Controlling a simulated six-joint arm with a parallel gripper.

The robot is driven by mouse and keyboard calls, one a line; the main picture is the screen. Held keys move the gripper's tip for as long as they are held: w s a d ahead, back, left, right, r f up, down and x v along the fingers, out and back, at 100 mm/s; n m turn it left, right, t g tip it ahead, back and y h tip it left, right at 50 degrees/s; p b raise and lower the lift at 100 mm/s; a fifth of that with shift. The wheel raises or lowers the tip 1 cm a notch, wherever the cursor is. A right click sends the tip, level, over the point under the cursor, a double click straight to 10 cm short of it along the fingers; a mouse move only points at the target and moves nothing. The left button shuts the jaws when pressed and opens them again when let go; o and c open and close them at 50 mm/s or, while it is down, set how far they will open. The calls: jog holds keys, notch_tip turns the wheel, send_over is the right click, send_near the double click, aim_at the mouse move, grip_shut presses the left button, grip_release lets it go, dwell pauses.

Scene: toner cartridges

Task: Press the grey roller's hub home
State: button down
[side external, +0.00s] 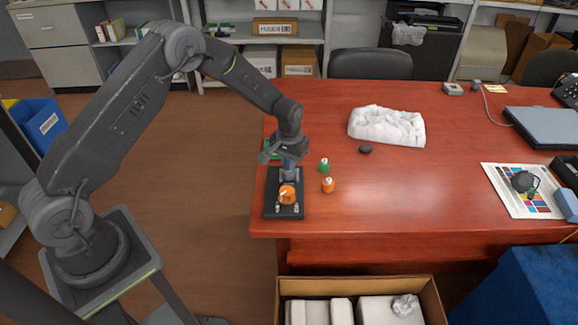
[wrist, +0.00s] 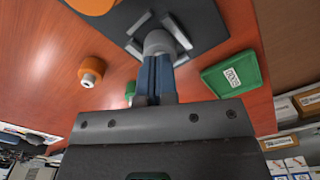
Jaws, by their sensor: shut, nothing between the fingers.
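The grey roller (side external: 289,174) stands on the far part of a dark base plate (side external: 272,201) near the desk's left edge. In the wrist view the grey roller (wrist: 158,40) sits between grey prongs on the dark plate (wrist: 205,22). My gripper (side external: 288,165) is directly above it, pointing down. In the wrist view my gripper's blue fingers (wrist: 155,60) are shut together and their tips meet the roller's outline; I cannot tell whether they touch it. The fingers hide part of the roller, and how deep its hub sits is not visible.
An orange roller (side external: 287,195) occupies the plate's near part. A loose orange roller (side external: 328,185) and green roller (side external: 324,166) stand to the right. A green box (wrist: 231,76) lies beside the plate. White wrapping (side external: 387,127) and a dark lump (side external: 365,149) lie further right. The desk's front middle is clear.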

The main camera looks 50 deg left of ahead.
dwell(0.4)
jog(key=shift+r, duration=3.45)
jog(key=shift+r, duration=0.2)
jog(key=s+d+r+m+t, duration=0.1)
jog(key=s+r, duration=0.5)
jog(key=r, duration=0.3)
jog(key=s+d+r+t, duration=0.2)
jog(key=s+r, duration=0.4)
jog(key=r, duration=0.4)
jog(key=s+d+r+m+t, duration=0.1)
jog(key=s+r, duration=0.1)
jog(key=s, duration=0.7)
jog(key=s+d+r+m+t, duration=0.1)
jog(key=s+r, duration=0.1)
jog(key=s, duration=0.7)
jog(key=shift+s+t, duration=0.3)
